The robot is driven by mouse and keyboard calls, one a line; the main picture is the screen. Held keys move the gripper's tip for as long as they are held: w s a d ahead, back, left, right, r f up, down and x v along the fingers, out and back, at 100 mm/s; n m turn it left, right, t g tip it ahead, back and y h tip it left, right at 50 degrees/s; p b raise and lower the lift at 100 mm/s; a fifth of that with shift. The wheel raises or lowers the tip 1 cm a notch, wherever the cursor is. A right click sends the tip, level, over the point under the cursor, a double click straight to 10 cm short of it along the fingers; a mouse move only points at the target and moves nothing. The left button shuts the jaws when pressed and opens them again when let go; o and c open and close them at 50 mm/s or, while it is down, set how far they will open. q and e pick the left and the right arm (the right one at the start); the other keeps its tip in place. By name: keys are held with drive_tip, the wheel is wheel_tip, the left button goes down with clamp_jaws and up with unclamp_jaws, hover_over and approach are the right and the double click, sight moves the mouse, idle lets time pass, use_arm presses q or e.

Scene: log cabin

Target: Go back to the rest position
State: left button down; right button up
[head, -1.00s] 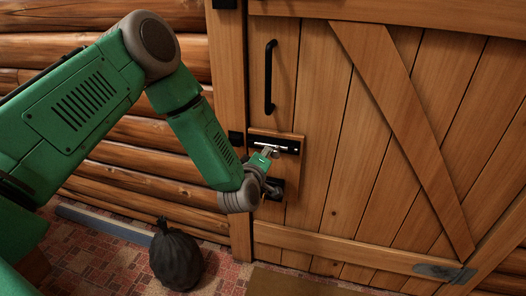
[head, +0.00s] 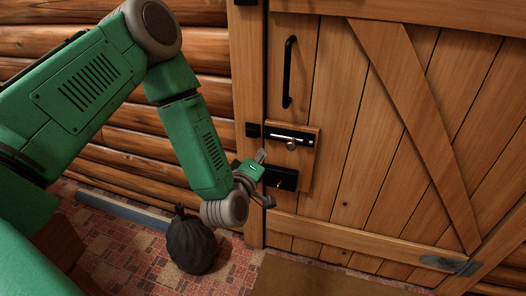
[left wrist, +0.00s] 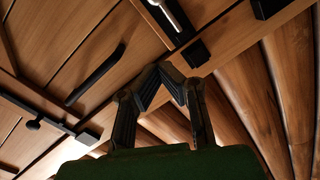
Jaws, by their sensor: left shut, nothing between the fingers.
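My left gripper (head: 264,178) is in front of the wooden door's left edge, beside the sliding bolt and the black lock box. In the left wrist view its fingers (left wrist: 164,70) meet at the tips with nothing between them. The wooden door (head: 345,150) looks closed in its frame. A metal bolt (head: 290,141) sits on a black plate on the door, and it also shows in the left wrist view (left wrist: 172,12). The black lock box (head: 284,180) is just below it. My gripper looks apart from both. My right gripper is not in view.
A black vertical handle (head: 288,72) is on the door above the bolt. A black bag (head: 190,243) stands on the red patterned floor by the log wall (head: 160,140). A brown mat (head: 310,278) lies before the door.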

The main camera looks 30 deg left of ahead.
use_arm(q)
drive_tip(key=s+d+f+m+g+h, duration=0.2)
drive_tip(key=s+d+f+m+g, duration=0.15)
drive_tip(key=s+f, duration=0.2)
drive_tip(key=s+d+f+m+g+h, duration=0.2)
drive_tip(key=s+f+m+g, duration=0.1)
drive_tip(key=s+f+m, duration=0.3)
drive_tip(key=s+a+f+m+g, duration=0.1)
drive_tip(key=s+f+m+g, duration=0.2)
drive_tip(key=s, duration=0.7)
drive_tip(key=s+a+f+m+g, duration=0.2)
drive_tip(key=s+f+g, duration=0.3)
drive_tip(key=s, duration=0.5)
drive_tip(key=shift+m+g+y+p, duration=0.35)
drive_tip(key=shift+m+g+y, duration=0.05)
drive_tip(key=shift+m+g, duration=0.25)
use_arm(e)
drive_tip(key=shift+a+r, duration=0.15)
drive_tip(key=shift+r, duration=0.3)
use_arm(q)
drive_tip(key=shift+a, duration=0.25)
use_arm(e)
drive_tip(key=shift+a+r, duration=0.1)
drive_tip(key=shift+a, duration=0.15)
use_arm(q)
drive_tip(key=shift+s+r, duration=0.25)
drive_tip(key=shift+s, duration=0.25)
